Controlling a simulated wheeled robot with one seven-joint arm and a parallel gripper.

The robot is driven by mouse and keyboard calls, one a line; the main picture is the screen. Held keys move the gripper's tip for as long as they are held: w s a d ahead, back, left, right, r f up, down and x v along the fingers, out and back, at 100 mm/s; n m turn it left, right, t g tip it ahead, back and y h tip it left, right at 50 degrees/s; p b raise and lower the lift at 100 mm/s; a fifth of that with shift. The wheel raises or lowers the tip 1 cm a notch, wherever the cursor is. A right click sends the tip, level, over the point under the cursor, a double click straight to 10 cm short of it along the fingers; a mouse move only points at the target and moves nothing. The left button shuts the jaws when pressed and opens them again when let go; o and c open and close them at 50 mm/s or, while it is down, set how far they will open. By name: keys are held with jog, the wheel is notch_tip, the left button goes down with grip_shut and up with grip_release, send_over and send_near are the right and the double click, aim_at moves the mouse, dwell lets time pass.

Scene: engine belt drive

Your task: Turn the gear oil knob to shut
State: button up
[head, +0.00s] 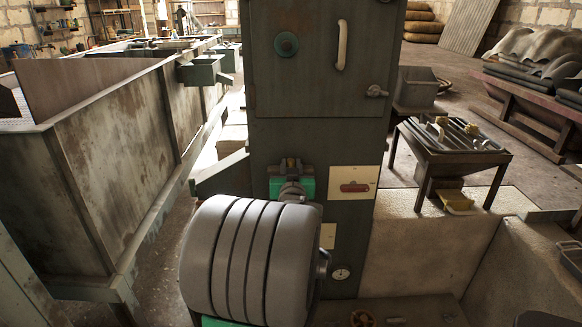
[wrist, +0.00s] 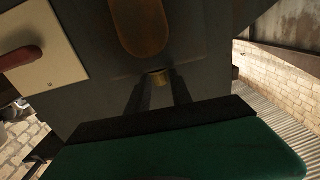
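A small brass knob (wrist: 158,77), which looks like the gear oil knob, sits on the dark machine face in the wrist view. My gripper (wrist: 162,92) shows there as two dark fingers and a green body. The fingers stand apart with the knob in the gap ahead of them; I cannot tell whether either touches it. An amber oval glass (wrist: 140,25) is beside the knob. In the head view my gripper (head: 290,164) is against the front of the dark cabinet (head: 318,145), and the knob is hidden behind it.
A cream plate with a red lever (head: 355,187) is close to the right of my gripper in the head view; the lever (wrist: 20,57) also shows in the wrist view. A stand (head: 455,150) is at right. A long metal trough (head: 110,150) is at left.

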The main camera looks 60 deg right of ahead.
grip_shut()
jog(key=shift+f+b, duration=0.15)
jog(key=shift+b, duration=0.25)
jog(key=shift+s+f+t+b, duration=0.15)
jog(key=shift+t+b, duration=0.15)
jog(key=shift+b, duration=0.2)
jog(key=n+t+y+b, duration=0.1)
jog(key=b, duration=0.1)
jog(key=n+t+y+b, duration=0.1)
jog(key=t+b, duration=0.1)
jog(key=b, duration=0.1)
jog(key=n+t+y+b, duration=0.1)
jog(key=n+b, duration=0.1)
jog(key=b, duration=0.1)
jog(key=shift+s+d+f+y, duration=0.1)
jog(key=shift+s+d+y, duration=0.2)
jog(key=shift+d+y, duration=0.1)
jog(key=shift+r+n+t+y+b, duration=0.3)
jog(key=shift+n+t+y+b, duration=0.25)
jog(key=shift+n+t+y, duration=0.55)
jog(key=shift+r, duration=0.1)
jog(key=shift+o, duration=2.1)
grip_release()
